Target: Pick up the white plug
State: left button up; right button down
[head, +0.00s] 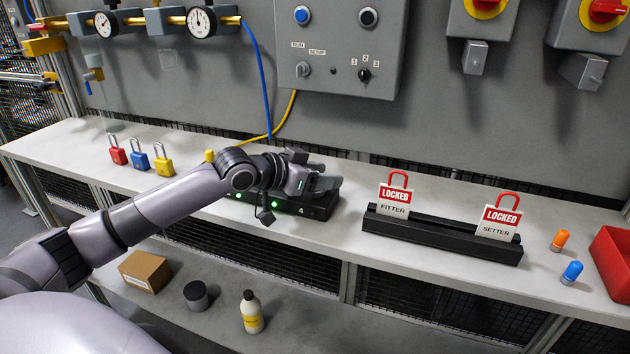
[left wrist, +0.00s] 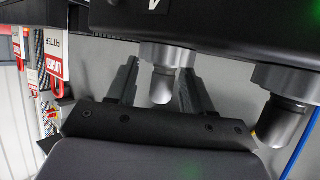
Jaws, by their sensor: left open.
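The white plug is hidden behind my left gripper (head: 326,184) in the head view. In the left wrist view a pale, round-tipped plug (left wrist: 163,86) sits in a grey collar on the black block, the one in line with a partly cut-off digit. It looks like the white plug. My left gripper (left wrist: 158,80) is open, with one dark finger on each side of this plug. I cannot tell whether either finger touches it. In the head view the gripper is over the right end of the black block (head: 316,212), which has green lights and a 4. My right gripper is not in view.
A grey-collared fitting (left wrist: 282,118) is beside the plug. A yellow plug (head: 210,156) shows behind my arm. Three padlocks (head: 139,160) stand left on the bench. Right are a black rack (head: 445,238) with two LOCKED tags, orange (head: 560,239) and blue plugs (head: 571,272), and a red bin (head: 612,258).

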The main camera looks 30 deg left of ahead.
pick_arm(q)
grip_shut()
jog(key=shift+r, duration=0.15)
